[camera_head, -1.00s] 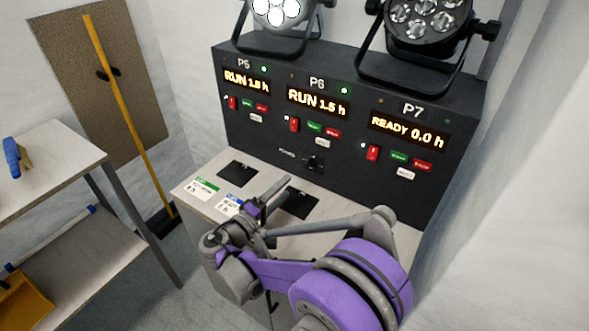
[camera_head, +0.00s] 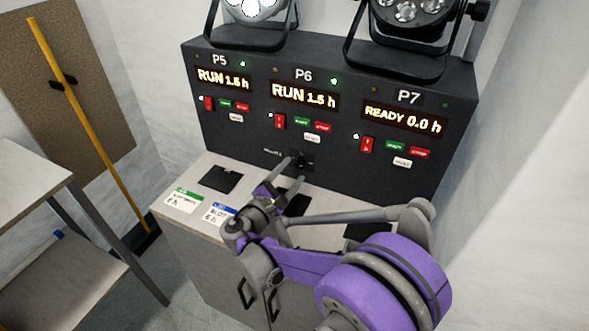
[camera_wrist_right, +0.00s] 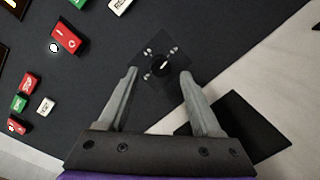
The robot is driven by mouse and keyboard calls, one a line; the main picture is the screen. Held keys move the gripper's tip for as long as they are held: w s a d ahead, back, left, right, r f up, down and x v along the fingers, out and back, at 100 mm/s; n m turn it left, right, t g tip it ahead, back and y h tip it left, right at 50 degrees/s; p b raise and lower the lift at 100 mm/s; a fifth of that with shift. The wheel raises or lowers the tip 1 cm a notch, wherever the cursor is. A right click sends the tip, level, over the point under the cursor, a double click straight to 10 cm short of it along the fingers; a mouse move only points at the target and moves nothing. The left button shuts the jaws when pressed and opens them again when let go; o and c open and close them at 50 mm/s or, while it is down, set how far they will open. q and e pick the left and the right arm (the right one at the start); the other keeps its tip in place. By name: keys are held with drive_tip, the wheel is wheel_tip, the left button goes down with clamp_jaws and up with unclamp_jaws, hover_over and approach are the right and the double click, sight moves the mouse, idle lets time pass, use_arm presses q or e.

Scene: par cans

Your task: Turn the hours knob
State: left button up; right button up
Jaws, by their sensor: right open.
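The hours knob (camera_head: 303,160) is a small black knob on a dark plate low on the black panel, below the P6 controls. In the right wrist view the knob (camera_wrist_right: 163,67) shows a white pointer line and sits between and just beyond the fingertips. My right gripper (camera_head: 295,168) is open and empty, with its fingers pointing at the knob. In the right wrist view its two grey fingers (camera_wrist_right: 159,73) stand apart on either side of the knob, with no clear contact. My left gripper is not in view.
The displays read RUN 1.5 h on P5 (camera_head: 223,80), RUN 1.5 h on P6 (camera_head: 304,94) and READY 0.0 h on P7 (camera_head: 404,117). Red switches and green, red and white buttons sit close above the knob. Labelled cards (camera_head: 181,200) lie on the bench top.

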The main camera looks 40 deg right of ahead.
sight(300, 163)
drive_tip(key=shift+x, duration=1.2)
clamp_jaws()
